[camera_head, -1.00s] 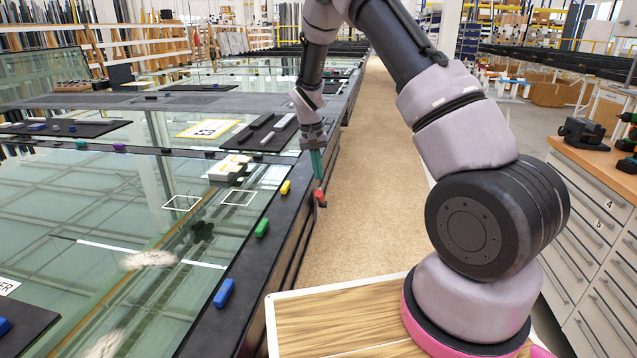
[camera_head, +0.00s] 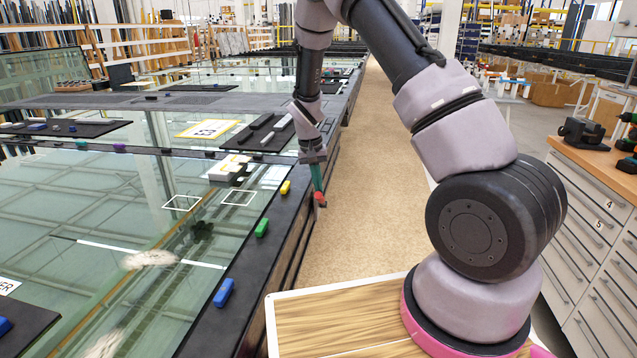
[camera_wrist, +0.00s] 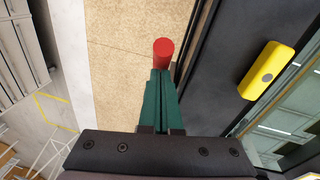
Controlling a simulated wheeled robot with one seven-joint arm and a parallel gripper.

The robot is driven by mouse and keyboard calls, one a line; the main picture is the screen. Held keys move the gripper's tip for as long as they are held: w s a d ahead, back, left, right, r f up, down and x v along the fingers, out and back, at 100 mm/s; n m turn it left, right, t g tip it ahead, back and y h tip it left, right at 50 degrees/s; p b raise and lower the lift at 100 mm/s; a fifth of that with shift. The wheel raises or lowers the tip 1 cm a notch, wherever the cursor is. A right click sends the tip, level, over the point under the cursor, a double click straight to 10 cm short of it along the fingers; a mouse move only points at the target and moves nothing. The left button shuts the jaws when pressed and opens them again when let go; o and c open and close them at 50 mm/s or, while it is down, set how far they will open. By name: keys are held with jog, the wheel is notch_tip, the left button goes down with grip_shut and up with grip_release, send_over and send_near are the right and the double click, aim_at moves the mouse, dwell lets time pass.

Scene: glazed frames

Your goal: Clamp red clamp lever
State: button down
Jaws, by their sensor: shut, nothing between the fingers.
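The red clamp lever (camera_head: 320,199) sticks out from the side of the dark table frame, over the aisle floor. In the wrist view its round red knob (camera_wrist: 164,47) shows just past the fingertips. My gripper (camera_head: 318,185) has green fingers pointing down at the lever; in the wrist view the fingers (camera_wrist: 161,80) are together, with nothing held between them. The fingertips are at the knob and overlap its lower edge in the wrist view; I cannot tell whether they touch it. The lever's shaft and base are mostly hidden.
On the dark table edge sit a yellow block (camera_head: 285,187), a green block (camera_head: 262,227) and a blue block (camera_head: 224,292). The glass tabletop (camera_head: 110,230) lies to the left. The tan aisle floor (camera_head: 375,200) right of the table is clear. A drawer cabinet (camera_head: 600,230) stands far right.

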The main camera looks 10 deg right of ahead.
jog(key=shift+s+a+f+t+h, duration=0.25)
jog(key=shift+s+f+t, duration=0.25)
jog(key=shift+s+t, duration=0.1)
jog(key=shift+s+a+f+t+h, duration=0.25)
jog(key=shift+s+f+t, duration=0.25)
jog(key=shift+s, duration=0.1)
jog(key=shift+s+a+f, duration=0.2)
jog(key=shift+s+f, duration=0.25)
jog(key=shift+f, duration=0.3)
jog(key=shift+s+a+f, duration=0.15)
jog(key=shift+s+f, duration=0.35)
jog(key=shift+f, duration=0.2)
jog(key=shift+s+a+f, duration=0.2)
jog(key=shift+s+f, duration=0.25)
jog(key=shift+f, duration=0.3)
notch_tip(320, 180, up, 11)
jog(key=m+g+y, duration=0.2)
jog(key=m, duration=1)
send_over(316, 193)
jog(key=s+d, duration=0.2)
jog(key=d, duration=0.1)
notch_tip(316, 193, up, 2)
jog(key=w+d+m+y, duration=0.1)
jog(key=w+m+y, duration=0.15)
jog(key=m, duration=0.55)
notch_tip(316, 193, down, 13)
jog(key=a, duration=0.2)
jog(key=shift+s+a+f+y, duration=0.15)
jog(key=shift+s+a+y, duration=0.15)
jog(key=shift+s+y, duration=0.05)
